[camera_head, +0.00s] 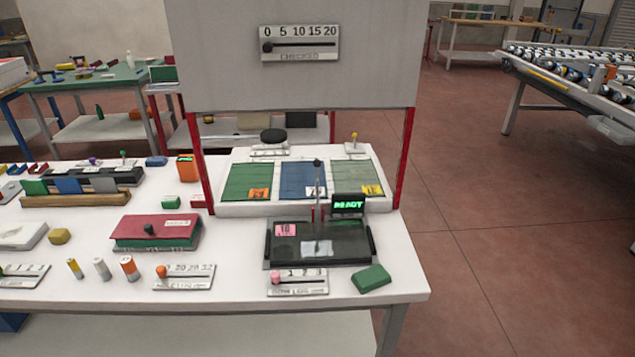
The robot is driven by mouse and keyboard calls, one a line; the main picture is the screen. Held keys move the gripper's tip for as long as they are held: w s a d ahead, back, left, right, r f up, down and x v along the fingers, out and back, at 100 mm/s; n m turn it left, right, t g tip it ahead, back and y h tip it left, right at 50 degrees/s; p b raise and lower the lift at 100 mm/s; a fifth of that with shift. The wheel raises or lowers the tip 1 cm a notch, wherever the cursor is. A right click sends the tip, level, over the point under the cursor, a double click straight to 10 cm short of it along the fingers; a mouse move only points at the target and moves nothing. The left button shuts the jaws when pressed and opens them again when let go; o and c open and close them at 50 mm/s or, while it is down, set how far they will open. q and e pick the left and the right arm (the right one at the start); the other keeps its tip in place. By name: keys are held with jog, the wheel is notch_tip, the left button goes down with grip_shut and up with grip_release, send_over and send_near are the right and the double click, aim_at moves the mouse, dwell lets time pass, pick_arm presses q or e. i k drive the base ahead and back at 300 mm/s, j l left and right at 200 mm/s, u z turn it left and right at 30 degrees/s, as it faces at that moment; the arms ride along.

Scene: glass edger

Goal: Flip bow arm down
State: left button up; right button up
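What looks like the bow arm (318,185) is a thin grey rod with a dark knob on top. It stands upright at the back edge of a dark glass-topped tray unit (345,243), between small red posts (313,214). A pink tag marked 10 (286,229) is at the unit's back left, and a pale patch lies on the glass. A small black display (348,204) reading READY in green stands just right of the rod. Neither of my grippers is in view.
A slider scale with a pink knob (298,283) and a green block (371,278) lie in front of the unit. Behind it is a white tray with green and blue panels (247,181). A grey board (290,85) on red posts rises above. A red-lidded box (155,229) stands left.

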aim_at(316, 163)
jog(key=k, duration=0.65)
jog(key=u, duration=2.55)
jog(key=k+l, duration=0.25)
jog(key=l, duration=0.4)
jog(key=k+l, duration=0.2)
jog(key=l, duration=0.5)
jog(key=k+l, duration=0.25)
jog(key=l, duration=0.4)
jog(key=k+l, duration=0.25)
jog(key=l, duration=0.4)
jog(key=k+l, duration=0.2)
jog(key=l, duration=0.5)
jog(key=k+l, duration=0.25)
jog(key=l, duration=0.4)
jog(key=k+l, duration=0.2)
jog(key=l, duration=0.45)
jog(key=k+l, duration=0.25)
jog(key=l, duration=0.45)
